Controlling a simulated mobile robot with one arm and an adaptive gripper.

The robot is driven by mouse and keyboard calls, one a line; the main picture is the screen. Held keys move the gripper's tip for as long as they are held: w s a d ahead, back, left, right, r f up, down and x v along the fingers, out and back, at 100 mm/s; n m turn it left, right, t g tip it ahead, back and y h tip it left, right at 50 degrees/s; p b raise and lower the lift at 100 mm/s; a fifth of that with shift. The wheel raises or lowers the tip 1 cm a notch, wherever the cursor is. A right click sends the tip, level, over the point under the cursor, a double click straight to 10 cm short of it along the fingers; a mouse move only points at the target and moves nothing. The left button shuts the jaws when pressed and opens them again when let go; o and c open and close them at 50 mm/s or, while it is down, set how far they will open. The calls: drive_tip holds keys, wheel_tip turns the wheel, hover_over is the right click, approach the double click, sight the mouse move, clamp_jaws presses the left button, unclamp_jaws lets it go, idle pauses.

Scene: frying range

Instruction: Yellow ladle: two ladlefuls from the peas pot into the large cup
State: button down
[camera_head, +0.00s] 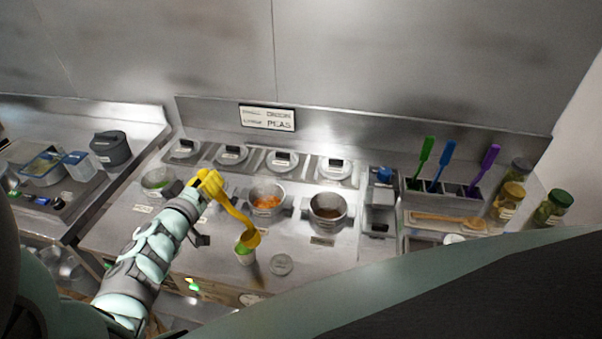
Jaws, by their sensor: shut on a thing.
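My gripper (197,190) is shut on the yellow ladle (228,208) by its upper handle. The ladle slants down to the right, and its bowl is at or just above the rim of a white cup (245,258). Green contents show in this cup; I cannot tell whether the bowl touches it. A pot with green contents (156,181), which looks like the peas pot, stands at the left of the row. I cannot see inside the ladle bowl, and the cup's size is hard to judge.
A pot with orange contents (267,203) and a pot with brown contents (327,210) stand right of the ladle. Green (423,160), blue (442,163) and purple (485,168) utensils stand in a rack at right, near jars (553,207).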

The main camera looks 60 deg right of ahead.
drive_tip(key=shift+s, duration=0.35)
drive_tip(key=s+d+r+m+h+b, duration=0.1)
drive_tip(key=s+m+b, duration=0.4)
drive_tip(key=s, duration=0.3)
drive_tip(key=shift+d+r+t+b, duration=0.25)
drive_tip(key=shift+d+t+b, duration=0.15)
drive_tip(key=shift+b, duration=0.3)
